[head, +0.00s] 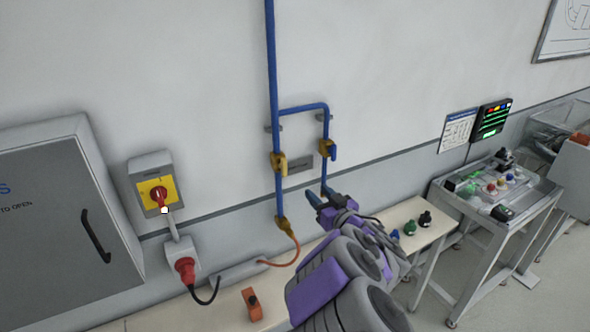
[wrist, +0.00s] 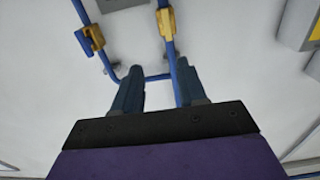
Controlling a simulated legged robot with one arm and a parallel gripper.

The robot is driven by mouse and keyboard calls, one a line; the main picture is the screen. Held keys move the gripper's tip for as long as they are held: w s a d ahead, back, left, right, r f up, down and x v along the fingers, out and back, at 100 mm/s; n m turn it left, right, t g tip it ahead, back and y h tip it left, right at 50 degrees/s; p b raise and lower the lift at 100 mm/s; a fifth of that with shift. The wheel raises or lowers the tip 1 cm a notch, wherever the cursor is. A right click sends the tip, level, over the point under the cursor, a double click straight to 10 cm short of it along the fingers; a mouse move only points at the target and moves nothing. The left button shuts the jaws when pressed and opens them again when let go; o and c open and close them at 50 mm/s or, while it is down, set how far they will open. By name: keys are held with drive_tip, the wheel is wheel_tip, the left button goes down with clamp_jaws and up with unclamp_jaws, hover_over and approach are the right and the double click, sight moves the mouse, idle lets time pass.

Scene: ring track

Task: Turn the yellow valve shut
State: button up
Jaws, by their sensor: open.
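The yellow valve (head: 279,162) sits on the long blue pipe at the left, with a yellow handle close along the pipe. It also shows at the top of the wrist view (wrist: 166,22). My gripper (head: 320,195) is open and empty, below and to the right of the yellow valve in the head view. Its two blue-grey fingers (wrist: 156,72) point toward the wall pipes and are apart from the yellow valve. In the wrist view the right finger overlaps the main pipe; I cannot tell whether it touches.
A second valve with a blue handle (head: 328,149) is on the right branch, close by. A small plate (head: 298,166) sits between the pipes. An orange hose (head: 290,243) hangs below. A red switch (head: 158,195) is left; a bench (head: 405,216) runs below, and a control desk (head: 500,200) stands right.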

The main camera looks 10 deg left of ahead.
approach(285, 167)
drive_tip(key=x, duration=0.4)
drive_tip(key=a+x, duration=0.1)
drive_tip(key=x, duration=0.2)
drive_tip(key=shift+s+f, duration=0.2)
drive_tip(key=shift+s, duration=0.05)
drive_tip(key=shift+a+r, duration=0.15)
drive_tip(key=shift+r, duration=0.25)
drive_tip(key=shift+w+d+f, duration=0.1)
drive_tip(key=shift+w+d, duration=0.05)
drive_tip(key=shift+w, duration=0.3)
drive_tip(key=shift+w+d+f, duration=0.1)
drive_tip(key=shift+w+d, duration=0.05)
drive_tip(key=shift+w, duration=0.3)
drive_tip(key=shift+a+f, duration=0.1)
drive_tip(key=shift+a, duration=0.45)
drive_tip(key=shift+c, duration=1)
drive_tip(key=shift+w+d, duration=0.1)
drive_tip(key=shift+d, duration=0.55)
drive_tip(key=c, duration=0.4)
clamp_jaws()
drive_tip(key=shift+a, duration=0.2)
